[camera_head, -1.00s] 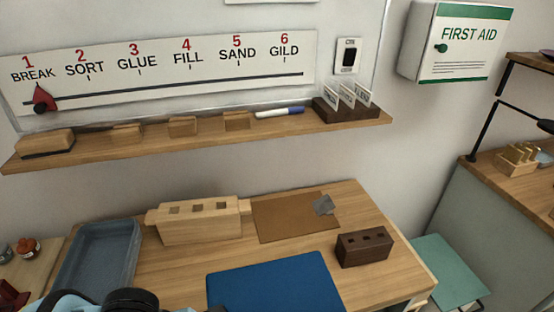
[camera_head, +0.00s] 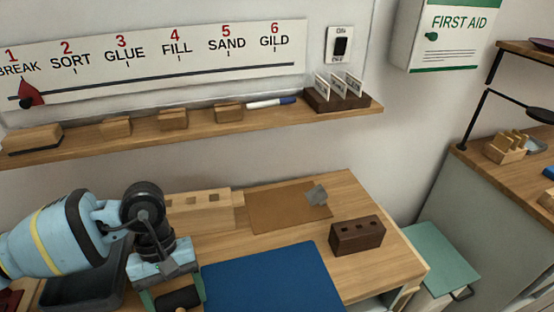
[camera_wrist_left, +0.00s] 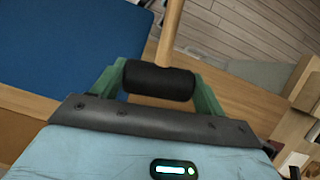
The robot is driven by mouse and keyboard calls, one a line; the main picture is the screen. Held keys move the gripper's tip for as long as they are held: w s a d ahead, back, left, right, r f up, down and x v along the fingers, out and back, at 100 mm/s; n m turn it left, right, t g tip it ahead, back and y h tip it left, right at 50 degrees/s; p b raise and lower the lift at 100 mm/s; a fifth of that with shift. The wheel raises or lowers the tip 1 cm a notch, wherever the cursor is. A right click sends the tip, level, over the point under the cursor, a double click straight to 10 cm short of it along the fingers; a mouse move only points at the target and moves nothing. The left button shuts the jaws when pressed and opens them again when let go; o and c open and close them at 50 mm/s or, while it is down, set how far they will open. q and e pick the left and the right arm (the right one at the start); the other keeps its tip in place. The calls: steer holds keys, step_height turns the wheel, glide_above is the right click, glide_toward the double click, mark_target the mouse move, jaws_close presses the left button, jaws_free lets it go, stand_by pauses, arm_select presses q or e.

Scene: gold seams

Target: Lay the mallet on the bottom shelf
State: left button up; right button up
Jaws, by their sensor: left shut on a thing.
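My left gripper (camera_head: 174,292) is low at the front left of the workbench in the head view, left of the blue mat. Its green fingers are shut on the mallet (camera_head: 179,301), gripping the black cylindrical head. In the left wrist view the black mallet head (camera_wrist_left: 158,82) lies crosswise between the fingers. Its pale wooden handle points away from the gripper and runs out of the top of the picture. My right gripper is not in view. I cannot make out the bottom shelf for certain.
The workbench holds a blue mat (camera_head: 270,280), a dark holed block (camera_head: 357,236), a light wooden block (camera_head: 207,210), a brown board (camera_head: 275,210) and a dark tray (camera_head: 85,290). A wall shelf (camera_head: 220,128) runs above. A green-topped box (camera_head: 440,253) stands right of the bench.

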arm_select(q)
steer(key=w+a+r+m, duration=0.1)
steer(key=m, duration=0.1)
steer(key=w+a+r+m+y, duration=0.1)
steer(key=r, duration=0.1)
steer(key=shift+w+r+m, duration=0.1)
steer(key=shift+w+m, duration=0.25)
steer(key=shift+m, duration=0.05)
steer(key=shift+w+a+r+m+y, duration=0.25)
steer(key=shift+w+r+m+y, duration=0.15)
steer(key=shift+r+m, duration=0.2)
steer(key=shift+f, duration=0.1)
